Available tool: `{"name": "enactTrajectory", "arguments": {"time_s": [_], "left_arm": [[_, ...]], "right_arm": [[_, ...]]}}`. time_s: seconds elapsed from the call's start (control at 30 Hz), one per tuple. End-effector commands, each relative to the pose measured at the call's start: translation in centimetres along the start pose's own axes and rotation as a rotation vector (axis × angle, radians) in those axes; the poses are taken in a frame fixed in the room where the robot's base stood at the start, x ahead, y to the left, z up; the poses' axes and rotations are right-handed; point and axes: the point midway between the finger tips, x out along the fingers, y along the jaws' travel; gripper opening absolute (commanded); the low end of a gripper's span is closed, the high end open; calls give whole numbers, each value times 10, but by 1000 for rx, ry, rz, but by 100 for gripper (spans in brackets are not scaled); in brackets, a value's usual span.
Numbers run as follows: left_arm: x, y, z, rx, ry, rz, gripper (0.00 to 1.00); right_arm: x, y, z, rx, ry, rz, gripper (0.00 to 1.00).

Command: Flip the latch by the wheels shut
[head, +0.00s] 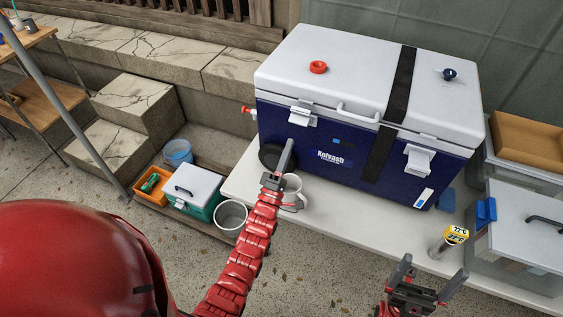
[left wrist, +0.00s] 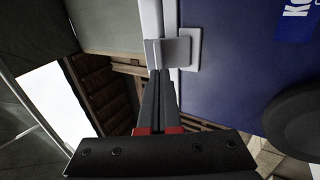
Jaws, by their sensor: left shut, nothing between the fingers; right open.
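A large blue cooler (head: 322,168) with a white lid stands on the bench. A white latch (head: 303,115) is on its front at the left, above a dark wheel (head: 270,157). Its flap seems to stand out from the body. In the left wrist view, the latch (left wrist: 176,52) lies just past the fingertips, and the wheel (left wrist: 297,122) is at the right. My left gripper (head: 289,146) is shut and empty, its tips just below the latch; I cannot tell whether they touch. A second white latch (head: 419,159) is at the right. My right gripper (head: 427,276) is open and empty.
A white mug (head: 291,194) stands on the white bench (head: 345,212) by my left gripper. Clear bins (head: 525,222) crowd the right. A small teal cooler (head: 198,187) and bucket (head: 231,217) stand below left.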

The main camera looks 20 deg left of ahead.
Motion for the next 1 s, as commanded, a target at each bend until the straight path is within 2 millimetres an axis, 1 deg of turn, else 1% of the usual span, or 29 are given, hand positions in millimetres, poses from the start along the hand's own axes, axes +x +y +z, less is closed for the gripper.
{"name": "enactTrajectory", "arguments": {"time_s": [0.03, 0.1, 0.3, 0.43, 0.8, 1.0], "left_arm": [[12, 4, 0, 1, 0, 2, 0], [24, 5, 0, 1, 0, 5, 0], [40, 1, 0, 2, 0, 1, 0], [43, 1, 0, 1, 0, 2, 0], [43, 1, 0, 1, -1, -3, 0], [45, 6, 1, 1, -2, -39, 0]], "right_arm": [[7, 0, -1, 0, 0, 0, 99], [11, 0, -2, 0, 0, 0, 99], [16, 1, -3, 0, 0, 0, 99], [17, 1, -3, 0, 0, 0, 99], [17, 1, -3, 0, 0, 0, 99], [21, 1, -4, 0, 0, 0, 99]]}}
